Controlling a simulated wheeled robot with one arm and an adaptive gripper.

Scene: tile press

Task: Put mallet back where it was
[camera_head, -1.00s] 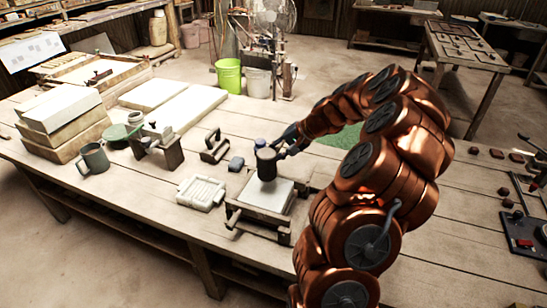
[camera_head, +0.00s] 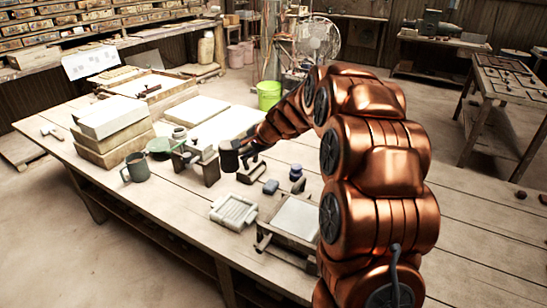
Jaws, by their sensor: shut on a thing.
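The mallet (camera_head: 229,156) has a dark, cylindrical head and hangs in the air over the middle of the workbench. My gripper (camera_head: 248,148) is shut on it, apparently by the handle, which is mostly hidden by the fingers and wrist. The head is in front of a dark-handled tool on the bench and just right of a small grey stand (camera_head: 205,168). The mallet is clear of the press frame (camera_head: 262,240) with its pale tile (camera_head: 298,216), which stands to the lower right, partly behind my arm.
A grey-green mug (camera_head: 137,167) and stacked slabs (camera_head: 110,118) are at left. Bare planks (camera_head: 175,225) lie along the front edge.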

